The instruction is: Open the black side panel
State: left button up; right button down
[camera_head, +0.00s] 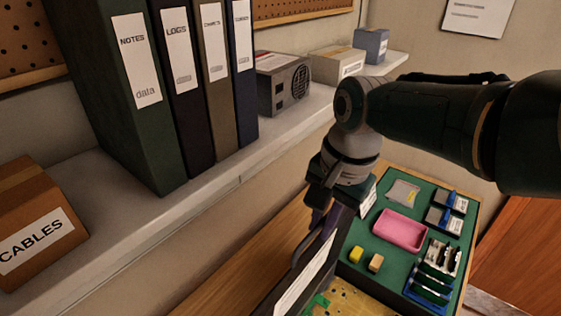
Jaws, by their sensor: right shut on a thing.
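The black side panel (308,274) is at the bottom centre, with a long white label on its face. It stands steeply tilted beside an open case whose gold-coloured board (358,301) shows at the bottom edge. My right gripper (312,228) reaches down from the upper right and is shut on the upper edge of the black side panel. Its fingertips are dark and partly hard to make out against the panel. The lower part of the panel is cut off by the frame. My left gripper is not in view.
A green mat (382,271) on the wooden table holds a pink tray (400,232), small yellow and tan blocks, and several computer parts. A shelf (205,215) on the left bears binders, a cables box (38,232) and a grey power supply (283,84).

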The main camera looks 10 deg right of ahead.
jog(key=c, duration=0.9)
grip_release()
jog(key=shift+r, duration=0.1)
jog(key=shift+s+r+p, duration=0.1)
jog(key=shift+r+p, duration=0.25)
jog(key=shift+p, duration=0.1)
jog(key=r+p, duration=0.1)
jog(key=r, duration=0.2)
jog(key=r+p, duration=0.2)
jog(key=r, duration=0.1)
jog(key=s+d+r+p, duration=0.1)
jog(key=r, duration=0.2)
